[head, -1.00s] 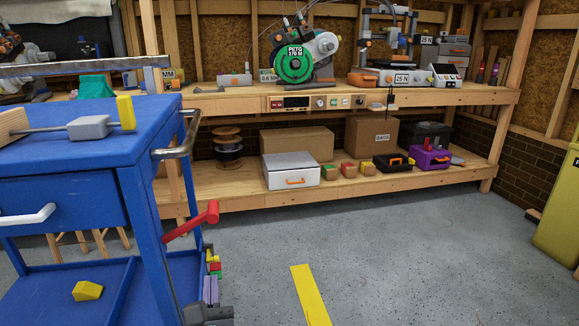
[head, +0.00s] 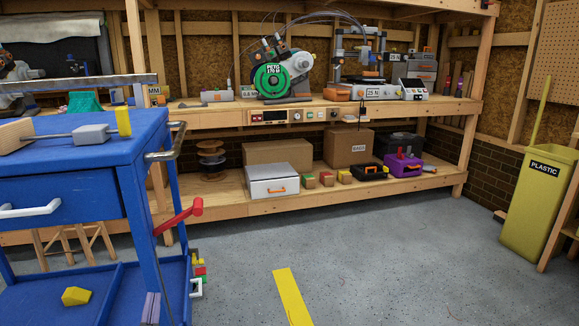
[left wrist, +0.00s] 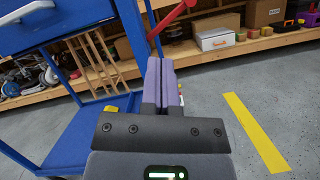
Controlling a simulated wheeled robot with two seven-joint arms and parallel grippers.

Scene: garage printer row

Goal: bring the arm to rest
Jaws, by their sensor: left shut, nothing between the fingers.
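My left gripper (head: 150,308) shows at the bottom of the head view, beside the blue cart, with only its purple fingers visible. In the left wrist view its two purple fingers (left wrist: 162,84) lie together, shut with nothing between them. They point toward the cart's corner post and the red lever. Most of my left arm is out of view. My right gripper is in neither view.
The blue cart (head: 62,180) stands close on the left, with a red lever (head: 180,215) sticking out. A wooden workbench (head: 330,192) runs along the back. A yellow bin (head: 535,210) stands at right. The floor (head: 400,260) between is clear, with a yellow stripe (head: 291,297).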

